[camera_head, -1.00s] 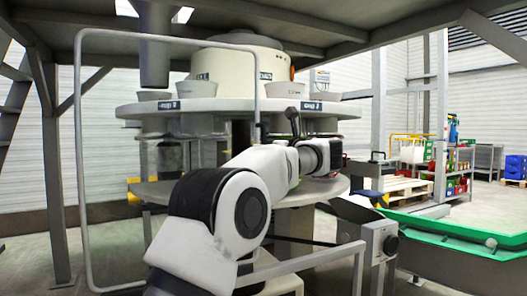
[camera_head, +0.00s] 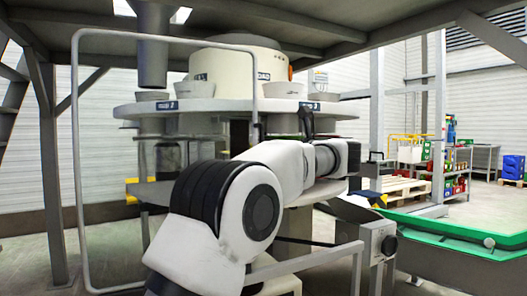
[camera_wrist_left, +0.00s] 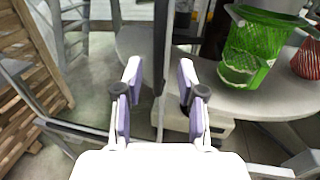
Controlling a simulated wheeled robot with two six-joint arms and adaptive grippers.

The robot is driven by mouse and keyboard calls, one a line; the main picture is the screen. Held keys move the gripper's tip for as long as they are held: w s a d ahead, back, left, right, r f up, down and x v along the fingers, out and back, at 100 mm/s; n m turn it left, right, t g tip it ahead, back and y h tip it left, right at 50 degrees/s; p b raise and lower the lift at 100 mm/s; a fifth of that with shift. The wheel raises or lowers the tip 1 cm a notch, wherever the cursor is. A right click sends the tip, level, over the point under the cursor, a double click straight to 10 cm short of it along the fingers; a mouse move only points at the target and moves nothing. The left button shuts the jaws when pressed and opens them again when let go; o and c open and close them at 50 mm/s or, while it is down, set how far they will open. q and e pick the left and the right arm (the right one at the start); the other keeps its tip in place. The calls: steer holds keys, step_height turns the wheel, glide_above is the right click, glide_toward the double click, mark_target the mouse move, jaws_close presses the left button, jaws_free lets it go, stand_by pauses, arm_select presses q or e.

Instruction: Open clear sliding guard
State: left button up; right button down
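The clear sliding guard (camera_head: 76,170) shows in the head view as a see-through panel in a grey tube frame, standing in front of the round machine. Its right upright passes behind my left arm. In the left wrist view a dark upright bar (camera_wrist_left: 160,45), which looks like the guard's edge, runs between the fingers of my left gripper (camera_wrist_left: 158,75). The fingers are open, with a gap visible on both sides of the bar. My right gripper is not in view.
The round machine (camera_head: 225,115) stands behind the guard. A green basket (camera_wrist_left: 245,65) and a red one (camera_wrist_left: 308,58) are on its lower table (camera_wrist_left: 225,98). A green-rimmed trough (camera_head: 450,230) is at the right. Wooden pallets (camera_wrist_left: 30,60) show at the wrist view's left.

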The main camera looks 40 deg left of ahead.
arm_select(q)
steer(key=s+d, duration=0.1)
steer(key=d, duration=0.6)
steer(key=shift+s, duration=0.25)
